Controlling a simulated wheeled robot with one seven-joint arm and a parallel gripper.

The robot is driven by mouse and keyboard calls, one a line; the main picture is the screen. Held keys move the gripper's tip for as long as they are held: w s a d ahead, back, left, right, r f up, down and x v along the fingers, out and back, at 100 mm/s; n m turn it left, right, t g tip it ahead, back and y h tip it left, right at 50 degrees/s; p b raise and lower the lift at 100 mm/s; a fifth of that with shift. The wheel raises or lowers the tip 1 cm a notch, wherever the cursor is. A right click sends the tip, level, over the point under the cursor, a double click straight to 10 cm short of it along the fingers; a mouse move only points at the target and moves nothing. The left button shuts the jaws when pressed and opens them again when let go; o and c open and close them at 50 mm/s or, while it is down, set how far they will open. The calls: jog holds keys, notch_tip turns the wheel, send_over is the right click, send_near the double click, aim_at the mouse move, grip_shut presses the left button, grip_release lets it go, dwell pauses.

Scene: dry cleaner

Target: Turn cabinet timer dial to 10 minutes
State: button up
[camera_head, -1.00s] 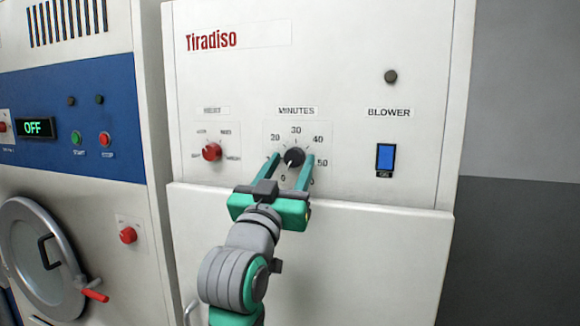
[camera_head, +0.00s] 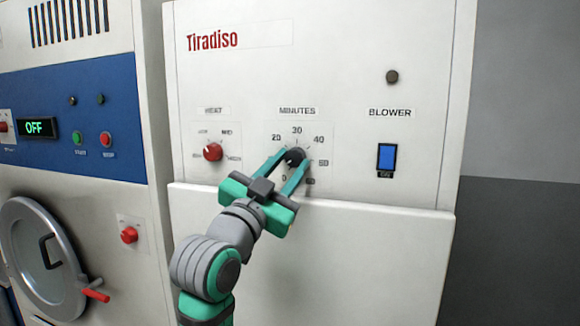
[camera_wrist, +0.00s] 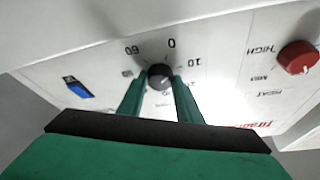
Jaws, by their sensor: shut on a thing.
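The black timer dial (camera_head: 295,157) sits on the white cabinet front under the label MINUTES, with numbers around it. It also shows in the wrist view (camera_wrist: 160,76), between the two green fingers, with 0, 10 and 60 readable around it. My gripper (camera_head: 294,160) has its fingertips on both sides of the dial and is shut on it; the wrist view shows the same fingers (camera_wrist: 158,84). The hand is tilted, coming from the lower left. The fingers hide part of the scale, and I cannot read which number the dial points to.
A red HEAT knob (camera_head: 212,152) is left of the dial. A blue BLOWER switch (camera_head: 386,157) is to the right, with a dark round lamp (camera_head: 391,77) above it. A machine with an OFF display (camera_head: 38,128) and a round door (camera_head: 40,258) stands at the left.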

jog(key=m+g+h, duration=0.1)
jog(key=m, duration=0.2)
jog(key=m+g+h, duration=0.1)
jog(key=m, duration=0.2)
jog(key=shift+a+r+m+g, duration=0.1)
jog(key=shift+a+m+g, duration=0.05)
jog(key=shift+m+g, duration=0.2)
jog(key=shift+m, duration=0.35)
jog(key=o, duration=1)
jog(key=shift+o, duration=0.2)
jog(key=v, duration=1)
jog(key=shift+s+a, duration=0.3)
jog(key=shift+w, duration=0.1)
